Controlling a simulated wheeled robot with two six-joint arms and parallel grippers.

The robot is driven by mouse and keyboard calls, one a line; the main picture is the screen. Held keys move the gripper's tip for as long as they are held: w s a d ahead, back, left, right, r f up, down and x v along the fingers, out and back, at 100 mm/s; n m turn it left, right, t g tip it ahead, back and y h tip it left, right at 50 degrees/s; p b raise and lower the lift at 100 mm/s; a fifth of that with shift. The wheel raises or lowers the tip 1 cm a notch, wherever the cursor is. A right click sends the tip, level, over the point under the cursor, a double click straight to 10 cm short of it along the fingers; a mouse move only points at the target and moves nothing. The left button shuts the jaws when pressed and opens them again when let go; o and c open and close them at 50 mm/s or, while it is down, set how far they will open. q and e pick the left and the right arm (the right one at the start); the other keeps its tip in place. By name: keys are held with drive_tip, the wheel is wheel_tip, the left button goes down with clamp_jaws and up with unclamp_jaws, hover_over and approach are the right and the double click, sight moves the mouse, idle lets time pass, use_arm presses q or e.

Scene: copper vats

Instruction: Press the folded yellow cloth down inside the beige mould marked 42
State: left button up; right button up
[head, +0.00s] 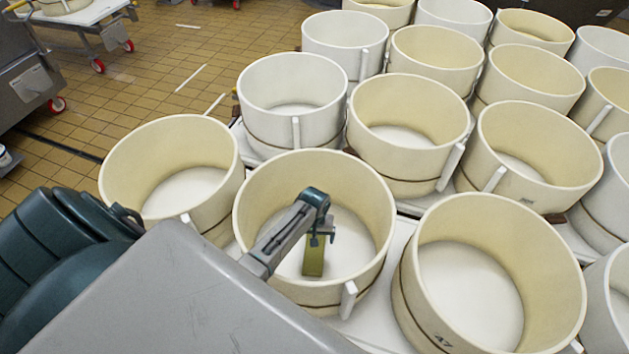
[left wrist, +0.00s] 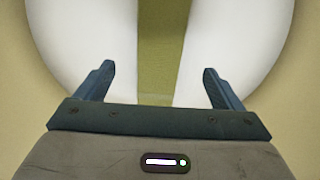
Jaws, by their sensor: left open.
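The folded yellow cloth (head: 313,264) is an olive-yellow strip inside a round beige mould (head: 372,190) in the lower middle of the head view. No number is readable on this mould. My left gripper (head: 320,239) reaches down inside the mould, just over the cloth, and hides its upper end. In the left wrist view, the cloth (left wrist: 160,45) runs as a band over the white mould floor. The open fingers of my left gripper (left wrist: 158,74) stand either side of it, apart from it. I cannot tell whether the palm touches the cloth. My right gripper is out of view.
A beige mould (head: 556,270) with a number like 47 stands close on the right, another beige mould (head: 118,185) on the left. Several more white and beige moulds crowd behind. Tiled floor (head: 150,90) is free at upper left, near a wheeled trolley (head: 105,45).

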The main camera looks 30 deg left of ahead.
use_arm(q)
wheel_tip(320, 180, up, 10)
drive_tip(key=shift+b, duration=0.45)
